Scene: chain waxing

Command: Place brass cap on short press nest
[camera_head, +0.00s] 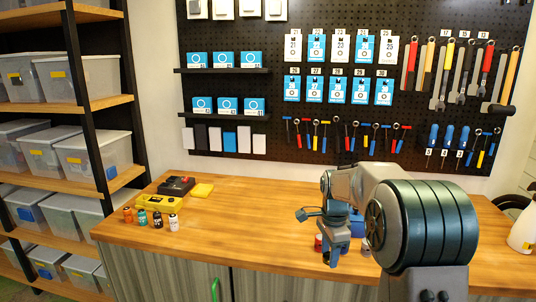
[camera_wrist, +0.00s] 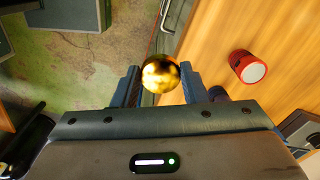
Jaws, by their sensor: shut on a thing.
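In the wrist view my gripper (camera_wrist: 160,76) is shut on the brass cap (camera_wrist: 161,72), a shiny round gold piece between the two blue-grey fingers. The cap is held at the bench's front edge as seen from the wrist, with floor showing to the left. In the head view my arm hides much of the right front of the bench, and I cannot make out the cap there. I cannot pick out the short press nest for sure in either view. A red cylinder with a pale end (camera_wrist: 248,67) is right of my gripper, apart from it.
The wooden bench (camera_head: 250,225) has clear room in its middle. At its left are small coloured canisters (camera_head: 157,219), a yellow case (camera_head: 160,203) and a dark red-topped box (camera_head: 176,186). A white bottle (camera_head: 524,232) stands at the far right. A tool pegboard (camera_head: 270,125) is behind.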

